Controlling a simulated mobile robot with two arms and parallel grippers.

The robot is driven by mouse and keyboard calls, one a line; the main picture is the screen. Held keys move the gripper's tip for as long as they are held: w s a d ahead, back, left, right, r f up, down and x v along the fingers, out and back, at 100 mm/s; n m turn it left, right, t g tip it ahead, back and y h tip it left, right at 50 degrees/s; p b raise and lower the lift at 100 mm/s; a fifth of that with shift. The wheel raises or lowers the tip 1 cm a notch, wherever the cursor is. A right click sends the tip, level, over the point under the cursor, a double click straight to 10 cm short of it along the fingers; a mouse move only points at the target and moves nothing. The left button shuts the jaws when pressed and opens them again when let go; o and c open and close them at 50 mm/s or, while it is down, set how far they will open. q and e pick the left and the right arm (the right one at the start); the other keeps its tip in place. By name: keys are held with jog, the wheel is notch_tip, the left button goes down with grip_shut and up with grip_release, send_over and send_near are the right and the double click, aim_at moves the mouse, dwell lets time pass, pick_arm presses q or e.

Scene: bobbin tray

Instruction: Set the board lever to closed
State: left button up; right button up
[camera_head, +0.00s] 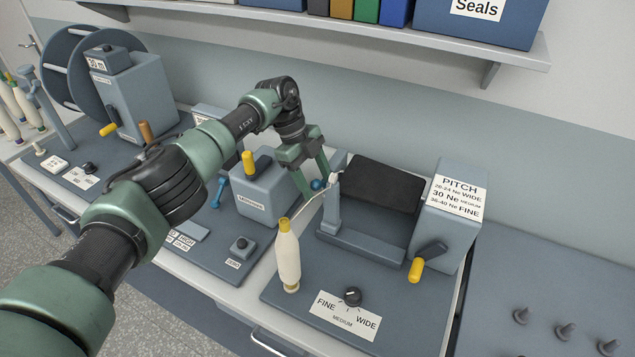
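The dark board (377,184) is mounted between a slim grey-blue post (331,210) and a box labelled PITCH (447,217). A small blue ball-shaped knob (317,185) shows beside the top of the post; it looks like a lever's end, but its arm is mostly hidden. My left gripper (314,183) points down at the knob, its green fingers apart on either side of it. I cannot tell whether they touch it. A black crank with a yellow handle (415,270) is on the PITCH box. My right gripper is out of view.
Another machine box (266,196) stands left of the gripper. A shelf (380,35) overhangs the back.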

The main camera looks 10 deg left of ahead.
pick_arm(q)
jog(key=shift+s+d, duration=0.1)
jog(key=shift+d, duration=0.05)
jog(key=shift+r, duration=0.35)
jog(key=b+v, duration=0.3)
jog(key=v, duration=0.4)
jog(key=shift+a, duration=0.25)
